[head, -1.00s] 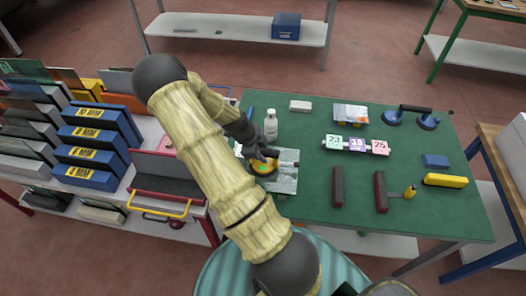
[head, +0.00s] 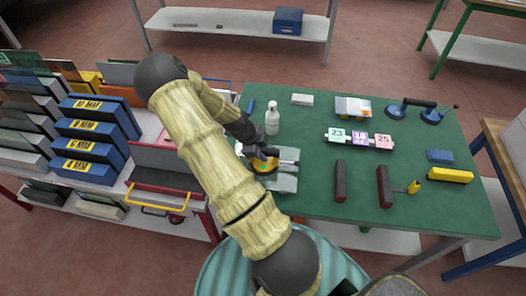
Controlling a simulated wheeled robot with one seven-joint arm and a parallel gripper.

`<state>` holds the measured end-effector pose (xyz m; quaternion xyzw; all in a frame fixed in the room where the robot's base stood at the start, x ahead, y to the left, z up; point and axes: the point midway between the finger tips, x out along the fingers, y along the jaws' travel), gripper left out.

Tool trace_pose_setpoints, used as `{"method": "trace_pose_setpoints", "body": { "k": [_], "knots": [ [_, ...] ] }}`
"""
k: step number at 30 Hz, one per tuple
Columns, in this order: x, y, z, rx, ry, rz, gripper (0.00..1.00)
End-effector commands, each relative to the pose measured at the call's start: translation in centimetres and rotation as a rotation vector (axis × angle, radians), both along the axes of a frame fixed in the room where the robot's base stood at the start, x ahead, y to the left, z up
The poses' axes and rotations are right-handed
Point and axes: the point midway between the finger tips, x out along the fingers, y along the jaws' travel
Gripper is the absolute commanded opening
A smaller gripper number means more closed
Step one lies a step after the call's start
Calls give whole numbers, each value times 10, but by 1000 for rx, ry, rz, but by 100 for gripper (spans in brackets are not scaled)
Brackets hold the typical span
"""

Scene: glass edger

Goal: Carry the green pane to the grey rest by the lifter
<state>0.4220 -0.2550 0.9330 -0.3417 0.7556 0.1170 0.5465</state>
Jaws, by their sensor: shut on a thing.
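My gripper (head: 264,158) is over the left part of the green table, seen from above and partly hidden by my forearm. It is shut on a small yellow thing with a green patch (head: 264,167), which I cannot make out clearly. A pale grey-green glassy sheet (head: 286,183) shows under and beside it; I cannot tell if this is the green pane or if it touches the gripper. The lifter (head: 418,106), with two blue cups and a dark handle, lies at the back right. A pale grey flat thing (head: 347,106) lies left of it; I cannot tell if it is the grey rest.
On the green table (head: 440,210) stand a white bottle (head: 272,121), number tiles (head: 360,139), two dark red bars (head: 340,181) (head: 384,186), a yellow block (head: 450,175) and a blue block (head: 440,156). A rack of blue boxes (head: 88,150) is at left.

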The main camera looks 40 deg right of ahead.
Motion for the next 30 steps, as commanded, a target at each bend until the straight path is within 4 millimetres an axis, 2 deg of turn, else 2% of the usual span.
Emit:
{"method": "trace_pose_setpoints", "body": {
  "k": [30],
  "knots": [
    [1, -1, -6, -2, -2, 0, 0]
  ]
}}
